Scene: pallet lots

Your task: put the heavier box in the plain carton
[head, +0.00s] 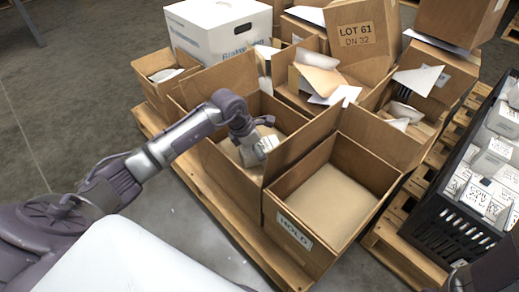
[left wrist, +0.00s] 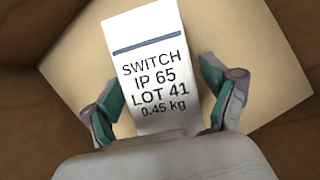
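A white box (left wrist: 155,70) in the left wrist view reads "SWITCH IP 65 LOT 41 0.45 kg". In the head view this box (head: 266,146) is inside an open brown carton (head: 232,178) whose visible faces bear no label. My left gripper (left wrist: 165,98) has its fingers spread on either side of the box, with a small gap at the left finger. In the head view my left gripper (head: 256,130) reaches down into that carton. The fingertips' contact with the box is unclear. My right gripper is out of view; only part of my right arm shows at the lower right.
An open carton labelled "HOLD" (head: 293,230) stands beside it, empty. A black crate (head: 448,222) at right holds several small white labelled boxes. Behind are a white carton (head: 205,38), a "LOT 61" carton (head: 357,35) and cartons with papers. Bare floor (head: 70,90) lies at left.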

